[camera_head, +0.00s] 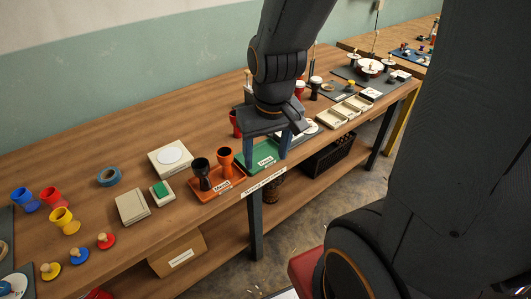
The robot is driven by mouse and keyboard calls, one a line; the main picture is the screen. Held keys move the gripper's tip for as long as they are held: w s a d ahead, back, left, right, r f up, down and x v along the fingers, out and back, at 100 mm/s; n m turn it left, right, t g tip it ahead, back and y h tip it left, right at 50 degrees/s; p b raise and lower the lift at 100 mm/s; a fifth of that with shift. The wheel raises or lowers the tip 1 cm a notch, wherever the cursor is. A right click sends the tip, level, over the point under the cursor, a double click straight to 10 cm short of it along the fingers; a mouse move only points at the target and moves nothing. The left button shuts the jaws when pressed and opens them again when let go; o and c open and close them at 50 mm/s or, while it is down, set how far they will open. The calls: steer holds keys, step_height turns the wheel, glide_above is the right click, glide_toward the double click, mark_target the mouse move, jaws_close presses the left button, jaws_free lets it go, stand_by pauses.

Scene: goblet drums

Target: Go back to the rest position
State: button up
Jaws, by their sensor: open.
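My gripper (265,150) points down over the green labelled tray (270,163) near the table's front edge. Its two fingers stand apart, with nothing seen between them. Whether the fingertips touch the tray I cannot tell. To the left, an orange tray (205,194) holds a black goblet drum (202,173) and an orange goblet drum (225,162), both upright. A red goblet drum (235,122) stands behind the gripper and is partly hidden by it.
White boxes (170,158) and blue tape (109,176) lie mid-left. Shallow trays (350,107) and more drums stand right. A wall runs behind.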

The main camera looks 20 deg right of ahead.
steer(key=shift+g, duration=0.3)
step_height(320, 180, down, 4)
steer(key=b, duration=0.3)
stand_by(0.8)
